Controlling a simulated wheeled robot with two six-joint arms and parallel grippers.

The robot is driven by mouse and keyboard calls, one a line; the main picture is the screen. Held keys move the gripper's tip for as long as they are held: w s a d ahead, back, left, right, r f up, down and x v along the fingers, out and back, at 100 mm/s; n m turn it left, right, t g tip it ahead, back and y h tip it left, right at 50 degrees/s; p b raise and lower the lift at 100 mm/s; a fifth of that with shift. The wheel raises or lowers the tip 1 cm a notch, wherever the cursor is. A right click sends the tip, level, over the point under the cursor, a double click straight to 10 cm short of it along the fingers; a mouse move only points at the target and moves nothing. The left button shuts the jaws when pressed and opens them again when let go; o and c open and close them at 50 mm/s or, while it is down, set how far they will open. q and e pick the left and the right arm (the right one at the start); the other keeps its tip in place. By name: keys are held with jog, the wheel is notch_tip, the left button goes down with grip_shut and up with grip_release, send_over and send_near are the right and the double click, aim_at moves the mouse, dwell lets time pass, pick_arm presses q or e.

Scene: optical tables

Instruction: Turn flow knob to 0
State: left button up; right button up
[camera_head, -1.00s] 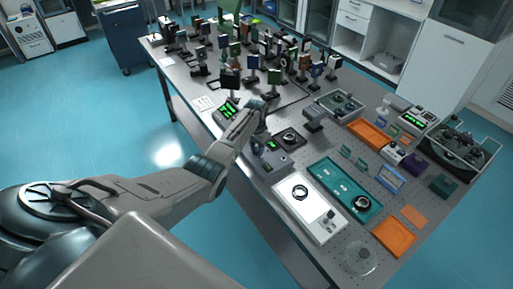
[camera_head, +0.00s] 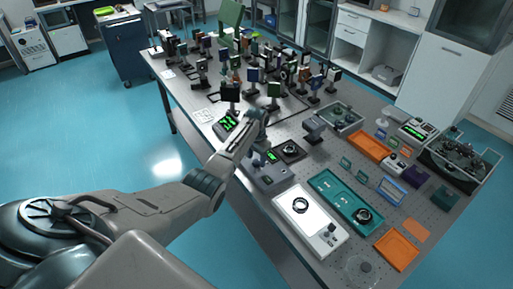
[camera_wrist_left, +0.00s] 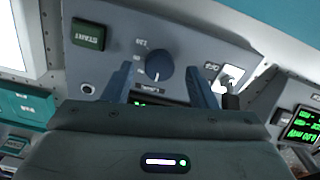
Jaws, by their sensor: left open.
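The flow device (camera_head: 270,178) is a grey box with a small green display, at the near long edge of the table in the head view. In the left wrist view its panel (camera_wrist_left: 205,48) carries a round dark blue knob (camera_wrist_left: 159,67) with a printed scale, a green START button (camera_wrist_left: 88,34) and a white switch (camera_wrist_left: 229,77). My left gripper (camera_wrist_left: 160,82) is open. Its two fingers stand on either side of the knob, with visible gaps. The gripper body hides the lower panel and part of the display. My right gripper is not in view.
A white-topped instrument (camera_head: 309,220) and a teal tray (camera_head: 345,200) stand near the device. A black round-topped plate (camera_head: 290,150) lies behind it. Many optical mounts crowd the table's far left. An orange tray (camera_head: 397,250) sits at the near right.

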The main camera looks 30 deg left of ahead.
aim_at(257, 161)
pick_arm(q)
notch_tip(257, 161, up, 9)
jog(key=b, duration=0.2)
jog(key=shift+r, duration=0.15)
dwell(0.4)
